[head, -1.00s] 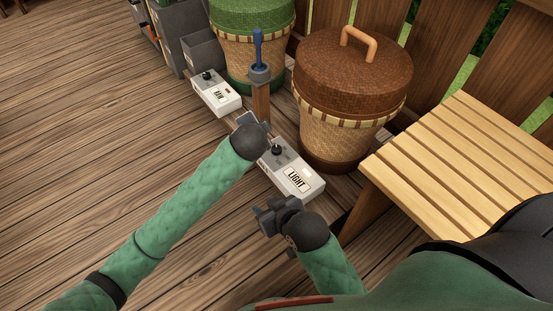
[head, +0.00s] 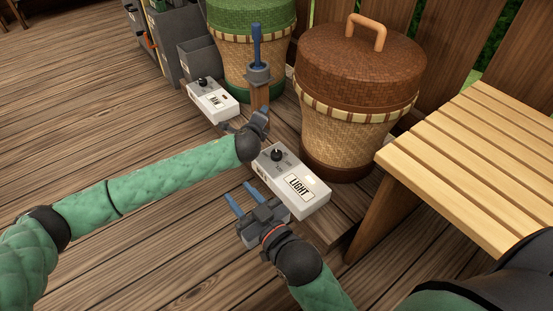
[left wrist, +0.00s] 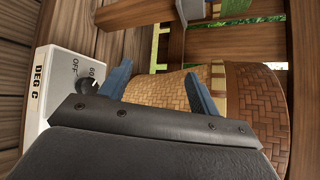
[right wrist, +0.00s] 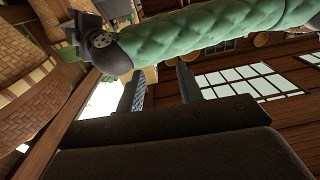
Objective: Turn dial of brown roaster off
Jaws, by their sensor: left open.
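The brown roaster (head: 350,120) is a woven basket with a dark brown lid and an orange handle. Its pale control box (head: 310,201), marked LIGHT, stands in front of it with a black dial (head: 277,154) on top. In the left wrist view the dial (left wrist: 88,86) is beside a finger, near the printed OFF and 60; I cannot tell whether they touch. My left gripper (head: 262,122) is open just behind the box; its fingers also show in the left wrist view (left wrist: 160,88). My right gripper (head: 241,196) is open and empty, left of the box's front.
A green-lidded roaster (head: 250,50) and its own control box (head: 212,101) stand farther back. A wooden post (head: 260,94) with a blue-handled tool (head: 257,48) is between the boxes. A slatted bench (head: 470,165) is at right. The deck at left is clear.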

